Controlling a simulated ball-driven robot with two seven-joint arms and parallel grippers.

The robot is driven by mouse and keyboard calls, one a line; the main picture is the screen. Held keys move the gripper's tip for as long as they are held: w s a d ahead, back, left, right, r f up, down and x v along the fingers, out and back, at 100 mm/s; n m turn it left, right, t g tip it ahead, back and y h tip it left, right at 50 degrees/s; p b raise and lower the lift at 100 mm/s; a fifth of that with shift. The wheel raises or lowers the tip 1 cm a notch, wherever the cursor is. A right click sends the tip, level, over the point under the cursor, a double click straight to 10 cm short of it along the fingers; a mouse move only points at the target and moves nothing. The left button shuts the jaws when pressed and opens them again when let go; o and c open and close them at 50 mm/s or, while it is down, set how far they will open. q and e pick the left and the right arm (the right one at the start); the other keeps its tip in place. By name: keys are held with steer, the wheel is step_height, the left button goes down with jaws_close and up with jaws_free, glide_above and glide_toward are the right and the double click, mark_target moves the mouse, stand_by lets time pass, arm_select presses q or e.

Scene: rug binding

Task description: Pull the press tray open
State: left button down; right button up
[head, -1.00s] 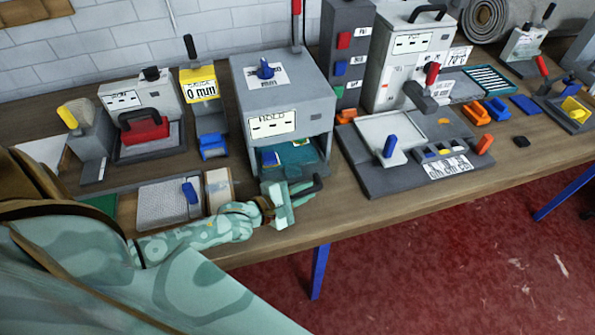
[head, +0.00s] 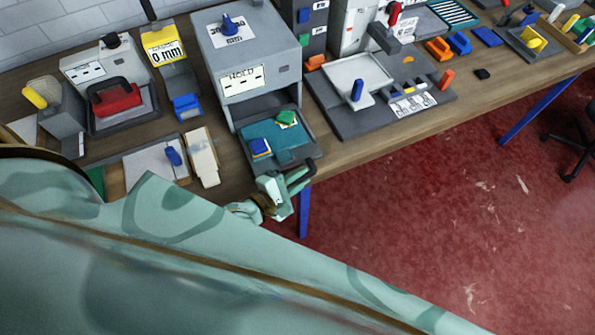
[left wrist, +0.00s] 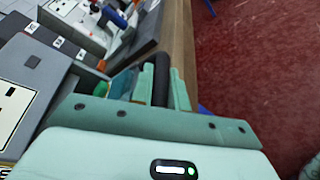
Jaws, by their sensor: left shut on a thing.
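The press (head: 243,85) is a grey box with a HOLD label on the workbench. Its tray (head: 285,146), with a teal bed and dark rim, sticks well out of the front opening. A blue block (head: 260,148) and a green piece (head: 287,119) lie on it. My left gripper (head: 290,180) is at the tray's front, by the bench's front edge, shut on the dark tray handle (head: 306,167). In the left wrist view the handle (left wrist: 161,80) shows between the two fingers. The right gripper is in no view.
Left of the tray lie a pale block (head: 203,158) and a light panel with a blue knob (head: 173,156). A grey fixture (head: 375,118) with a white plate stands close on the right. Open floor (head: 420,240) lies in front of the bench.

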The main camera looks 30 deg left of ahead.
arm_select(q)
steer(key=shift+s+f, duration=0.1)
steer(key=c, duration=1.4)
jaws_free()
steer(key=shift+o, duration=0.2)
steer(key=v, duration=1.6)
steer(key=shift+p, duration=0.3)
steer(key=shift+s, duration=0.15)
